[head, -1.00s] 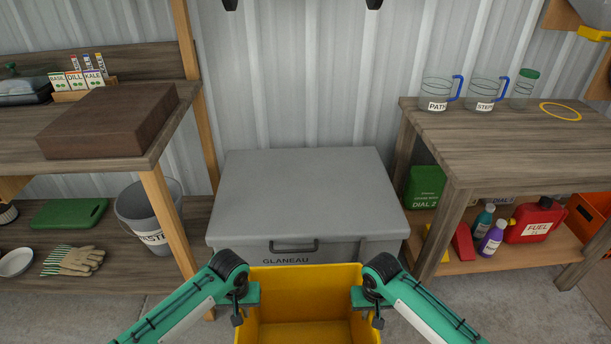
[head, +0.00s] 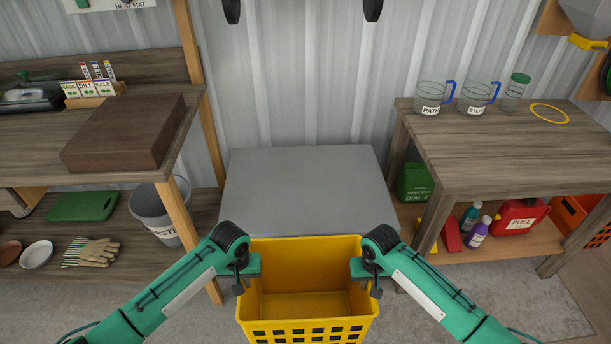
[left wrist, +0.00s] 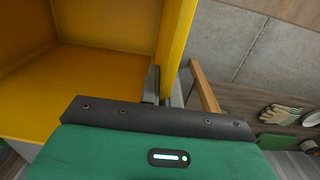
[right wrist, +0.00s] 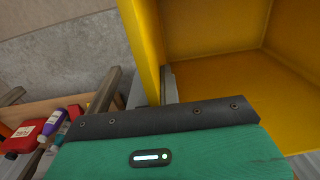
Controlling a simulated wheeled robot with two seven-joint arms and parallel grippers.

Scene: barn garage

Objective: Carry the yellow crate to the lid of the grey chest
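The yellow crate (head: 305,304) is at the bottom middle of the head view, upright and empty inside. The grey chest (head: 308,185) stands beyond it against the wall, its lid shut and bare. The crate hides the chest's front. My left gripper (head: 242,276) is shut on the crate's left wall, and my right gripper (head: 371,276) is shut on its right wall. The wrist views show the crate wall between the fingers of the left gripper (left wrist: 160,86) and the right gripper (right wrist: 158,86). The crate's underside is hidden.
A wooden shelf (head: 60,175) with a brown box (head: 125,135) stands left of the chest, a grey bucket (head: 155,212) beneath. A wooden bench (head: 500,145) with measuring jugs stands right. A red fuel can (head: 520,217) sits on its lower shelf.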

